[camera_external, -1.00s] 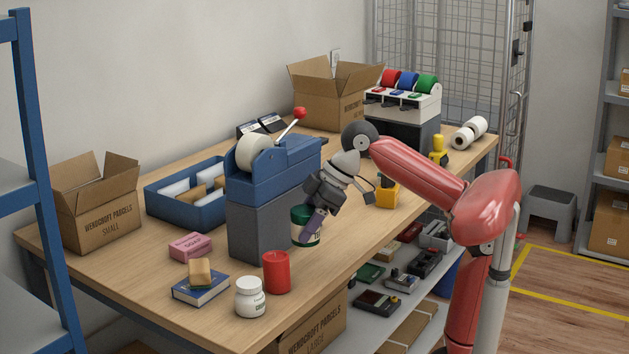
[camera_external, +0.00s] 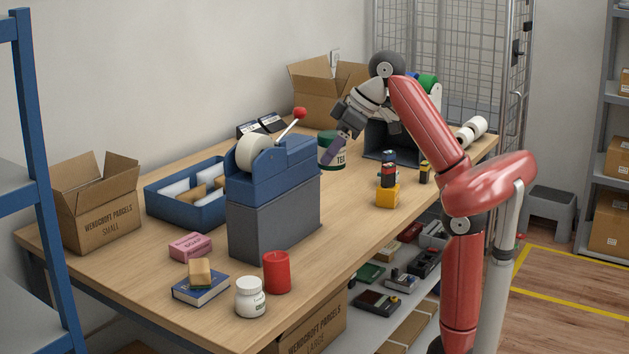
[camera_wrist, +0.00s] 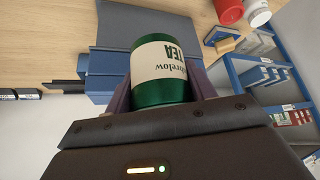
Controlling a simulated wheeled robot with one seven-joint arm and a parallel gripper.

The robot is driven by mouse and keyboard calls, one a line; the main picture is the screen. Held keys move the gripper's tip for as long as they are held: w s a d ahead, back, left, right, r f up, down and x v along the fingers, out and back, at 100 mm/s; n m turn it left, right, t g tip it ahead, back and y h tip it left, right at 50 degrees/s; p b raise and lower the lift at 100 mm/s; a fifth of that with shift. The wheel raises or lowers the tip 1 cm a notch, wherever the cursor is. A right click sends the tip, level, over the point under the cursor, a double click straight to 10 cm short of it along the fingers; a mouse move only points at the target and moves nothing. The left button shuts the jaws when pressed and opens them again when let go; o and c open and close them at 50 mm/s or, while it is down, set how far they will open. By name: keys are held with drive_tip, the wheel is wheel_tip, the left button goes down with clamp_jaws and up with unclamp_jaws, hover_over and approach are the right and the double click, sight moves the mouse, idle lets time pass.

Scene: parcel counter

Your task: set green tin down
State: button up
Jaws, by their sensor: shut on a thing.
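The green tin (camera_external: 326,148) with a pale TEA label is in my gripper (camera_external: 337,152). It is upright, behind and right of the blue tape dispenser. I cannot tell whether its base touches the counter (camera_external: 345,215) or hangs just above it. In the wrist view the tin (camera_wrist: 160,85) sits between the two purple fingers of my gripper (camera_wrist: 162,90), which are shut on its sides. The label appears upside down there.
The blue tape dispenser (camera_external: 272,190) with its red-knobbed lever stands close left of the tin. An open carton (camera_external: 315,100) stands behind. Bare counter lies in front of the tin.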

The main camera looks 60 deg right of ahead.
drive_tip(key=shift+m+h, duration=0.3)
drive_tip(key=shift+m, duration=0.3)
drive_tip(key=d+f+b, duration=0.1)
drive_tip(key=f+b, duration=0.2)
drive_tip(key=f, duration=0.2)
drive_tip(key=d+f+b, duration=0.1)
drive_tip(key=f+b, duration=0.2)
drive_tip(key=f, duration=0.2)
drive_tip(key=d+f+b, duration=0.1)
drive_tip(key=f+b, duration=0.2)
drive_tip(key=f, duration=0.2)
drive_tip(key=shift+s+d+f, duration=0.3)
drive_tip(key=shift+s+f, duration=0.05)
drive_tip(key=shift+s, duration=0.05)
drive_tip(key=shift+f+b, duration=1)
drive_tip(key=shift+f, duration=1.2)
drive_tip(key=shift+f, duration=0.2)
drive_tip(key=o, duration=1.1)
drive_tip(key=shift+r, duration=0.1)
drive_tip(key=shift+c, duration=0.2)
